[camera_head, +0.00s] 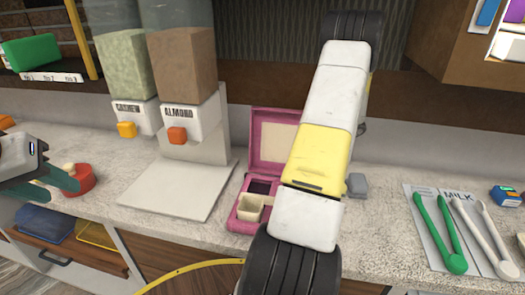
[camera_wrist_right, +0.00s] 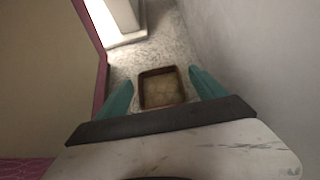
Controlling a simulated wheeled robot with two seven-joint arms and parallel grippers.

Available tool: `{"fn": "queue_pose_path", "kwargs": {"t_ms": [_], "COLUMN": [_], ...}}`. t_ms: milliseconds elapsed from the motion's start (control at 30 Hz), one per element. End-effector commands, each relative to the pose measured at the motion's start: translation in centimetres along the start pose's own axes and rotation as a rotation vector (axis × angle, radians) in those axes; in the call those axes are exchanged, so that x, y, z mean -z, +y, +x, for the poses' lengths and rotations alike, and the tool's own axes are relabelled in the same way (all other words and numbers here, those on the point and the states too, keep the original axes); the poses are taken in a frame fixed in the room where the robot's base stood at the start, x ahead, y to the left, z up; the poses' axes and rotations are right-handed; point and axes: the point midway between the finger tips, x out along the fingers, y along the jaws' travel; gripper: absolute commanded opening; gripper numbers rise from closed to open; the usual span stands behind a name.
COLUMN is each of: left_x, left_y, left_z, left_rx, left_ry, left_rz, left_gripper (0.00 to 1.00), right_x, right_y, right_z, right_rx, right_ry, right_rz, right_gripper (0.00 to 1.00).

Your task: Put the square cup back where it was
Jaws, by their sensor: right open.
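A small square cup (camera_wrist_right: 162,88) with a brown rim and tan inside shows in the right wrist view, on the speckled counter. My right gripper (camera_wrist_right: 163,86) is open, a finger to each side of it, with gaps showing. In the head view my right arm hides this gripper. A cream square cup (camera_head: 250,208) sits in the front of the open pink box (camera_head: 238,222); I cannot tell whether it is the same cup. My left gripper (camera_head: 57,188) is open and empty at the left, near a round red container (camera_head: 80,184).
Cashew (camera_head: 135,112) and almond (camera_head: 192,126) dispensers stand left of the box, above a pale plate (camera_head: 178,190). Green tongs (camera_head: 438,232) and white tongs (camera_head: 485,235) lie on the milk card at right. A small grey block (camera_head: 357,185) is beside my arm.

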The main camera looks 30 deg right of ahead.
Motion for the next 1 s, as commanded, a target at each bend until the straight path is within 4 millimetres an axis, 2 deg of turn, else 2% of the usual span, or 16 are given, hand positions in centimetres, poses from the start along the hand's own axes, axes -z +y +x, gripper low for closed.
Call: {"fn": "queue_pose_path", "kwargs": {"t_ms": [133, 500, 533, 767, 867, 1000], "left_x": [0.0, 0.0, 0.0, 0.0, 0.0, 0.0], "left_y": [0.0, 0.0, 0.0, 0.0, 0.0, 0.0], "left_z": [0.0, 0.0, 0.0, 0.0, 0.0, 0.0], "left_rx": [0.000, 0.000, 0.000, 0.000, 0.000, 0.000], "left_ry": [0.000, 0.000, 0.000, 0.000, 0.000, 0.000], "left_rz": [0.000, 0.000, 0.000, 0.000, 0.000, 0.000], "left_gripper": [0.36, 0.36, 0.36, 0.36, 0.36, 0.36], "right_x": [0.0, 0.0, 0.0, -0.1, -0.3, -0.1], "right_y": [0.0, 0.0, 0.0, -0.1, -0.1, -0.1], "right_z": [0.0, -0.1, -0.1, -0.4, -1.6, -4.5], "right_rx": [0.000, 0.001, 0.001, 0.002, 0.004, 0.006], "right_ry": [0.000, 0.000, 0.000, 0.000, 0.000, 0.001], "right_rz": [0.000, -0.001, -0.001, -0.001, -0.003, -0.001], "right_gripper": [0.80, 0.07, 0.05, 0.05, 0.05, 0.05]}}
